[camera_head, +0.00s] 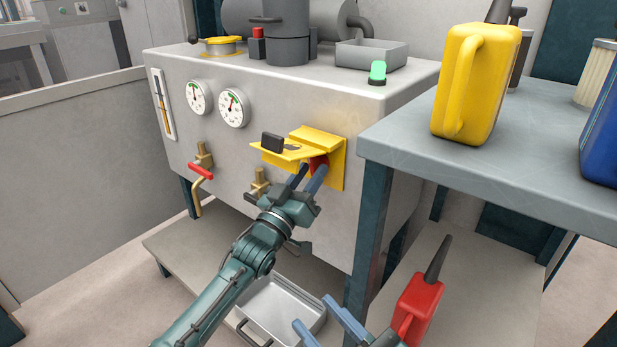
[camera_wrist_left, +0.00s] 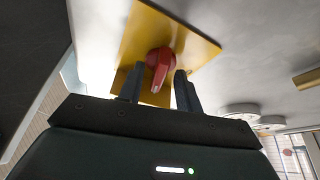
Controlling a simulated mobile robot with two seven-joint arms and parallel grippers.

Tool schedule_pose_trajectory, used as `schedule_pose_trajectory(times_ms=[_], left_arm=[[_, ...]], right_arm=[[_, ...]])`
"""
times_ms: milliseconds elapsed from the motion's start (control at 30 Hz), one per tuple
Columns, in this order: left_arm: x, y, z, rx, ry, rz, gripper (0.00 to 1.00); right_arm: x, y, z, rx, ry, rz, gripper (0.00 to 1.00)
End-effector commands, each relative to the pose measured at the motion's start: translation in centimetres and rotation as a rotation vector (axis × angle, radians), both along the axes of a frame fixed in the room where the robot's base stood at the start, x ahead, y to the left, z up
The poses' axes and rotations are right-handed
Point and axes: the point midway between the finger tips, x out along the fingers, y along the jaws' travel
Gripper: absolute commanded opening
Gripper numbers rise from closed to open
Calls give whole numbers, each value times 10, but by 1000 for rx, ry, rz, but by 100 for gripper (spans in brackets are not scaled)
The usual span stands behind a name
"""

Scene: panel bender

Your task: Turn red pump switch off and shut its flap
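The red pump switch (camera_head: 319,163) sits on a yellow plate (camera_head: 338,165) on the front of the grey machine. My left gripper (camera_head: 309,176) reaches up from below to the switch. In the left wrist view the red switch (camera_wrist_left: 160,66) lies between the two open fingers, with its handle pointing toward the gripper. Whether the fingers touch it I cannot tell. My right gripper (camera_head: 326,322) is open and empty at the bottom of the head view.
A grey table (camera_head: 530,170) with a yellow can (camera_head: 472,85) stands close on the right. A red can (camera_head: 418,305) and a metal tray (camera_head: 280,308) are below. Brass taps (camera_head: 203,158) and gauges (camera_head: 233,108) are left of the switch.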

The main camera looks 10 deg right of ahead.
Motion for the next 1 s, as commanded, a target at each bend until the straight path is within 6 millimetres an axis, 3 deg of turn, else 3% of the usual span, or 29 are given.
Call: schedule_pose_trajectory(times_ms=[100,500,1000], left_arm=[[0,0,0,0,0,0,33],[0,0,0,-1,-1,0,0],[-2,-1,3,-52,64,-1,0]], right_arm=[[0,0,1,-1,-1,1,36],[0,0,0,-3,0,1,36],[0,-1,4,-27,-1,-5,36]])
